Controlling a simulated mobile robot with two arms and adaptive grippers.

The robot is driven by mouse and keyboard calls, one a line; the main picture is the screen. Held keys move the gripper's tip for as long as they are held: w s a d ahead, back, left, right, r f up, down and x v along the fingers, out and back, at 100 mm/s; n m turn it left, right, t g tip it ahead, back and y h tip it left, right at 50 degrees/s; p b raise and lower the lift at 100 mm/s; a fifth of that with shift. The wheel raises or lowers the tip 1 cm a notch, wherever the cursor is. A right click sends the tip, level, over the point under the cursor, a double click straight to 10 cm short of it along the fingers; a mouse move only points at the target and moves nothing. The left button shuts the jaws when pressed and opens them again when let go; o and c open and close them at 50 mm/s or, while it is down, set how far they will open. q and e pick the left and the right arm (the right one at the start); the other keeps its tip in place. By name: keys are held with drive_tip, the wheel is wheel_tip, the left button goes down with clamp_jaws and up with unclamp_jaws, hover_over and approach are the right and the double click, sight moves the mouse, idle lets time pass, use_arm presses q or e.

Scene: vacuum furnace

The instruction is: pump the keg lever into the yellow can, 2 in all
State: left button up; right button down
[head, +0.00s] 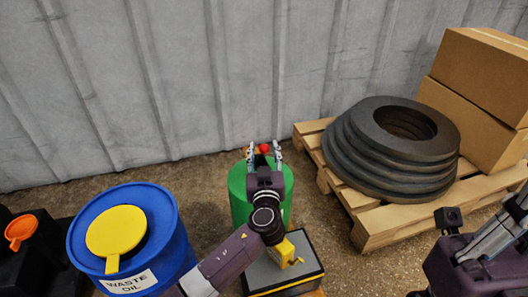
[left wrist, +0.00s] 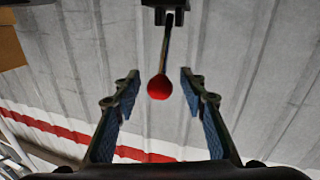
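The green keg (head: 238,186) stands on the floor at the middle of the head view, partly hidden by my left arm. Its lever ends in a red knob (head: 264,148). My left gripper (head: 263,150) is open, with a finger on either side of the knob. In the left wrist view the red knob (left wrist: 159,88) hangs between the open fingers, with a gap on both sides. The yellow can (head: 285,251) stands in front of the keg on a dark-edged platform, partly behind my arm. My right gripper (head: 508,222) is at the right edge, partly cut off; its opening is unclear.
A blue waste oil drum (head: 177,228) with a yellow funnel (head: 116,231) stands at the left. A wooden pallet (head: 365,232) at the right bears stacked dark rings (head: 385,172) and cardboard boxes (head: 470,108). A corrugated wall (head: 190,80) closes the back.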

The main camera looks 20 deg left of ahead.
use_arm(q)
drive_tip(key=shift+w, duration=0.1)
clamp_jaws()
idle(0.4)
